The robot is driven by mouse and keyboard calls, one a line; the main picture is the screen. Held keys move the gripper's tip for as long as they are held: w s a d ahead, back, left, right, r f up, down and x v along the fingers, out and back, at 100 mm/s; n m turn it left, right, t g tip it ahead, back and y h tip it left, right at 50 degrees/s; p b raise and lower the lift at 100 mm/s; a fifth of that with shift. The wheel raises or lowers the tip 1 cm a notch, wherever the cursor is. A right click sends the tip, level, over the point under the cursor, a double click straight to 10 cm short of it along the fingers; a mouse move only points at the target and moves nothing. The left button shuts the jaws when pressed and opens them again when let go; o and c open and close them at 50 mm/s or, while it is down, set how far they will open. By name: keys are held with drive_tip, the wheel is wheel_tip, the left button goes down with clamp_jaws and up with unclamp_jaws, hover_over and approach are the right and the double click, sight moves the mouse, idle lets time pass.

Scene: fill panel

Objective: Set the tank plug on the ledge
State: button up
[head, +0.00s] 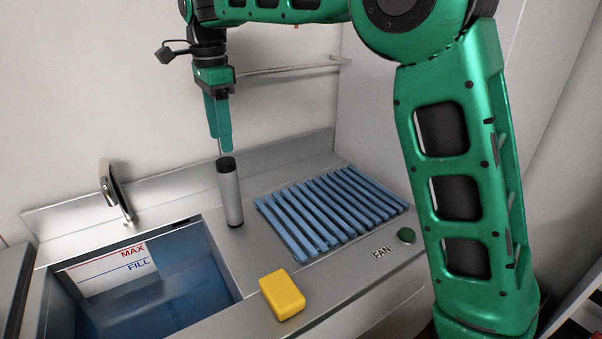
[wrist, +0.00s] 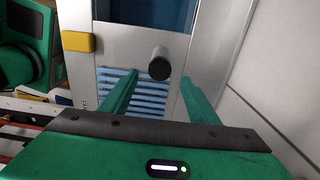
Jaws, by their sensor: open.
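A grey cylinder with a dark top (head: 231,198), which looks like the tank plug, stands upright on the steel ledge (head: 240,247) between the tank (head: 190,290) and the blue slatted grille. My gripper (head: 224,148) points down just above its top and is open. In the wrist view the dark top (wrist: 159,62) shows between the spread fingers (wrist: 160,75), beyond their tips. I see no contact between the fingers and the cylinder. The tank is open, with a MAX and FILL label on its inner wall.
A yellow block (head: 282,294) lies on the front of the ledge. The blue grille (head: 330,210) and a green FAN button (head: 406,236) are to the right. A metal spout (head: 115,192) stands behind the tank. A rail (head: 290,67) runs along the back wall.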

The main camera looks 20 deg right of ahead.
drive_tip(key=shift+d, duration=0.1)
drive_tip(key=s+d+f+n, duration=0.1)
drive_tip(key=s+d, duration=0.2)
drive_tip(key=d, duration=0.6)
drive_tip(key=s+d+f+n, duration=0.1)
drive_tip(key=s+d, duration=0.3)
drive_tip(key=d, duration=0.4)
drive_tip(key=s+d+f+n, duration=0.1)
drive_tip(key=s+d, duration=0.2)
drive_tip(key=d, duration=0.6)
drive_tip(key=s+d+f+n, duration=0.1)
drive_tip(key=s+d+f, duration=0.3)
drive_tip(key=s, duration=0.4)
drive_tip(key=s+d+f+n, duration=0.2)
drive_tip(key=s+d+f, duration=0.2)
drive_tip(key=s, duration=0.5)
drive_tip(key=s+d+f+n, duration=0.2)
drive_tip(key=s+d+f, duration=0.2)
drive_tip(key=s, duration=0.5)
drive_tip(key=shift+s+d, duration=0.2)
drive_tip(key=shift+d, duration=0.65)
drive_tip(key=shift+w+f, duration=0.25)
drive_tip(key=shift+w, duration=0.35)
